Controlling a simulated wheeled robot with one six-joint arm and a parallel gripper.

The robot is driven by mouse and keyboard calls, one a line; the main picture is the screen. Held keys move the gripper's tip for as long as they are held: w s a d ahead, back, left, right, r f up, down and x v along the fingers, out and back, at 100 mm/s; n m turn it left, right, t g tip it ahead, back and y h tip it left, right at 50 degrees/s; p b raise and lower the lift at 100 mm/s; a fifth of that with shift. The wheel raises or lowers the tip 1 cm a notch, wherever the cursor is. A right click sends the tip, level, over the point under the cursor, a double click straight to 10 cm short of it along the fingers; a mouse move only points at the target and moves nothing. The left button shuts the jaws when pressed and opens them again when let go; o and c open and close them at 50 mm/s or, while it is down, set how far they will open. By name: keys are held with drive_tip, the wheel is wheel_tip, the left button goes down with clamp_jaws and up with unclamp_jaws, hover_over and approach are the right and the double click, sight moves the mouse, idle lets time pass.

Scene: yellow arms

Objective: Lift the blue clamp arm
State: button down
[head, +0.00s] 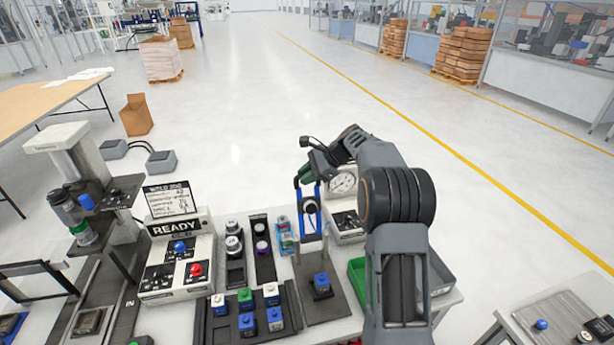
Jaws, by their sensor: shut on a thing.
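The blue clamp arm (318,222) is a blue frame that stands roughly upright at the back of a dark fixture plate (322,306). A dark round part shows inside the frame. My gripper (306,182) is at the upper end of the clamp arm and is shut on it. My arm comes in from the right and partly hides the area behind. A blue block (321,283) sits on the fixture plate, in front of the clamp arm. The exact finger contact is too small to see clearly.
A dial gauge (343,183) stands just right of the clamp arm. Left are small bottles (284,238), round parts in dark trays, and a READY panel (178,255) with buttons. A tray of coloured blocks (221,325) lies front left. A green bin (357,277) is beside my arm.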

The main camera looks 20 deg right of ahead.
drive_tip(key=shift+s+a+f, duration=0.1)
drive_tip(key=shift+a+f, duration=0.05)
drive_tip(key=shift+f, duration=0.3)
drive_tip(key=c, duration=1.3)
unclamp_jaws()
drive_tip(key=shift+a, duration=0.1)
drive_tip(key=shift+c, duration=0.2)
drive_tip(key=shift+o, duration=1.3)
drive_tip(key=shift+r, duration=0.2)
drive_tip(key=shift+d, duration=0.2)
drive_tip(key=b+v, duration=0.1)
drive_tip(key=v, duration=1.2)
drive_tip(key=shift+d+r+b, duration=0.2)
drive_tip(key=shift+r+b, duration=0.1)
